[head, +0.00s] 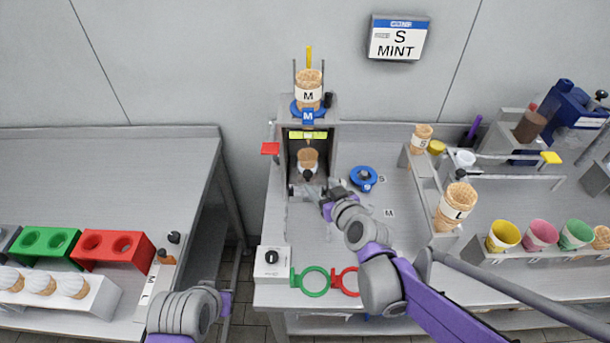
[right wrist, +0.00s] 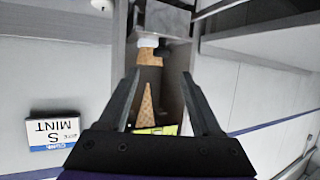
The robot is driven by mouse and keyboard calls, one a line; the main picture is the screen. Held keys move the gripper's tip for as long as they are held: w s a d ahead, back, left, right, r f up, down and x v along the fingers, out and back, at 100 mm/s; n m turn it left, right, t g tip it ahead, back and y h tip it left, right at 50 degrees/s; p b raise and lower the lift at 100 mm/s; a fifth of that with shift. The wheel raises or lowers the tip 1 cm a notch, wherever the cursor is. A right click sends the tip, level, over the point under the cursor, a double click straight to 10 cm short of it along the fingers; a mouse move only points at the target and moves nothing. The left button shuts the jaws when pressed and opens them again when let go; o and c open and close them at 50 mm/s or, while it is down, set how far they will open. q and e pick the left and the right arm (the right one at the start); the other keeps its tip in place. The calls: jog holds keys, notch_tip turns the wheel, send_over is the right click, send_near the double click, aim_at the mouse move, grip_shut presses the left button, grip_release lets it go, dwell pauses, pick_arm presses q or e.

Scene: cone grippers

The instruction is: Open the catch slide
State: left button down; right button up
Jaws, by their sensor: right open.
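A grey dispenser (head: 335,143) stands at the back of the bench. A yellow-green slide (head: 307,134) crosses its opening, under a blue M tag. I cannot tell for sure that this is the catch slide. A cone (head: 308,158) sits inside below it. My right gripper (head: 308,190) is in front of the opening, just below that cone. In the right wrist view its fingers (right wrist: 160,85) are apart, with a cone (right wrist: 147,108) and the yellow-green strip (right wrist: 158,130) visible between them; nothing is visibly gripped. My left arm shows at the bottom, but its gripper does not.
A cone marked M (head: 308,88) stands on top of the dispenser. A red handle (head: 270,148) sticks out on its left. A blue round lid (head: 363,178) lies to its right. Cone holders and coloured cups (head: 503,236) stand farther right.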

aim_at(308, 173)
jog(key=x, duration=0.8)
jog(key=shift+w+a+f, duration=0.1)
jog(key=shift+w+a, duration=0.05)
jog(key=shift+a, duration=0.05)
grip_shut()
dwell(1.1)
